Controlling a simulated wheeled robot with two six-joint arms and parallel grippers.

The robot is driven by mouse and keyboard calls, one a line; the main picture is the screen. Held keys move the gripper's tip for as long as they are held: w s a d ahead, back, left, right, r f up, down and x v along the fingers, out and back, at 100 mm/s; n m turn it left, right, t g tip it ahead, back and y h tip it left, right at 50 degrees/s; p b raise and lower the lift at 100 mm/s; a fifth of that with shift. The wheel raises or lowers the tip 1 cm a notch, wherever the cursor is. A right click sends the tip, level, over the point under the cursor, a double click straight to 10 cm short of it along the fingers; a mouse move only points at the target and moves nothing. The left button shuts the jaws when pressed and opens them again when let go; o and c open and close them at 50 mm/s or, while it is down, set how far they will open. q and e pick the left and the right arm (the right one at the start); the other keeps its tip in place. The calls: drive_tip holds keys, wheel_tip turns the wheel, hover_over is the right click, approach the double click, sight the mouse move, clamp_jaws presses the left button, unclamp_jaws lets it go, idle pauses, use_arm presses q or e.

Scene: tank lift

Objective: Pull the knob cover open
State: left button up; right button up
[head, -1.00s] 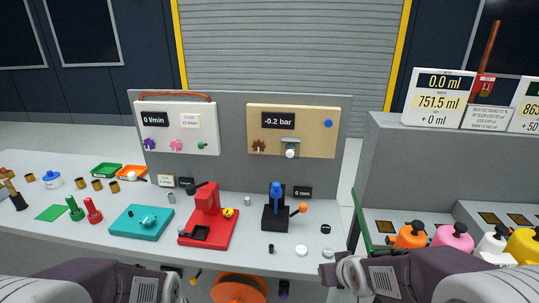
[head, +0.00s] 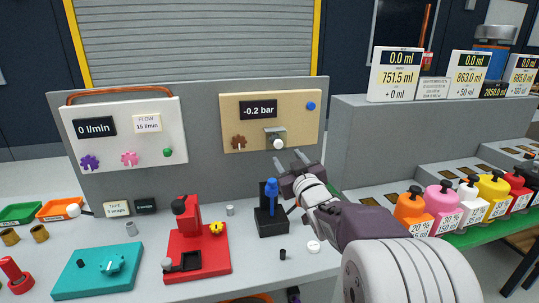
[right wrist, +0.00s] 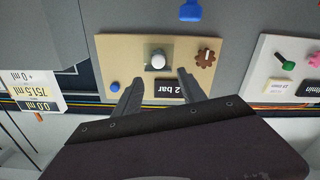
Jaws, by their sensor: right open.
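The knob cover (head: 269,131) is a small grey piece on the beige panel (head: 232,117), below the "-0.2 bar" display. A round white knob (head: 278,143) shows at its lower front. My right gripper (head: 288,161) is open and empty, just below and in front of the knob, apart from it. In the right wrist view, the picture is upside down, and the white knob (right wrist: 158,62) shows between and beyond the open fingertips (right wrist: 159,80). Whether the white knob is part of the cover is hard to tell. My left gripper is not in view.
A brown gear knob (head: 238,142) and a blue button (head: 311,106) flank the cover. A black stand with a blue top (head: 271,190) stands below, near my right gripper. Colored bottles (head: 440,200) stand at the right. The white panel (head: 125,110) is at left.

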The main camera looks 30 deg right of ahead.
sight(279, 145)
drive_tip(key=p+x, duration=0.1)
drive_tip(key=x, duration=0.8)
drive_tip(key=shift+d, duration=0.15)
clamp_jaws()
idle(1.1)
